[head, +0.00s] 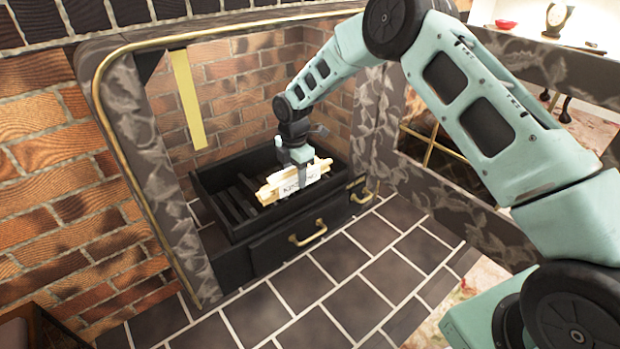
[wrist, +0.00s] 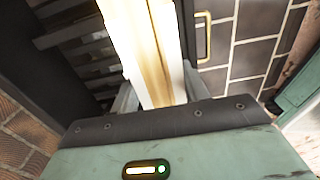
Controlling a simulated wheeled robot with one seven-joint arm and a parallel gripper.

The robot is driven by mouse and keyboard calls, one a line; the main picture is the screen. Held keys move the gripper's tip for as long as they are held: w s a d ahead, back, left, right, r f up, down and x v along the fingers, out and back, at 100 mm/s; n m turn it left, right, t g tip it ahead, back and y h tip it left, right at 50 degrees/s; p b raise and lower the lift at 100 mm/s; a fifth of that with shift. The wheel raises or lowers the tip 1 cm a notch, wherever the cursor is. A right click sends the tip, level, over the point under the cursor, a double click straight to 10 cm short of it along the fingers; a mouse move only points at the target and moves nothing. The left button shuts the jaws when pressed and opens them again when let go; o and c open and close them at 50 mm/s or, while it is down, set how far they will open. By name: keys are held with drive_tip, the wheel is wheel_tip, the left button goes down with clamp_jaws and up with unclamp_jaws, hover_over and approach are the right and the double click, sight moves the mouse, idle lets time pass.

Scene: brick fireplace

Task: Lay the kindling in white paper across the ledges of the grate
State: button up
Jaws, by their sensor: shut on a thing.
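The kindling in white paper (head: 287,184) is a bundle of pale sticks with a white wrapper around its middle. My gripper (head: 302,160) is shut on it from above. In the head view the bundle is over the right part of the black grate (head: 263,221), slanting a little. I cannot tell whether it touches the ledges. In the wrist view the bundle (wrist: 148,50) stands between my two fingers, with the dark bars of the grate (wrist: 85,45) to its left. My gripper hides part of the bundle.
The grate's front has brass handles (head: 308,233). Brick walls (head: 240,85) enclose it at the back and sides. A dark carved surround with a brass edge (head: 97,85) frames the opening at left. A yellow strip (head: 188,100) hangs at the upper left. Dark floor tiles (head: 365,280) in front are clear.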

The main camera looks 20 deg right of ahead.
drive_tip(key=shift+f, duration=0.4)
drive_tip(key=o, duration=1.2)
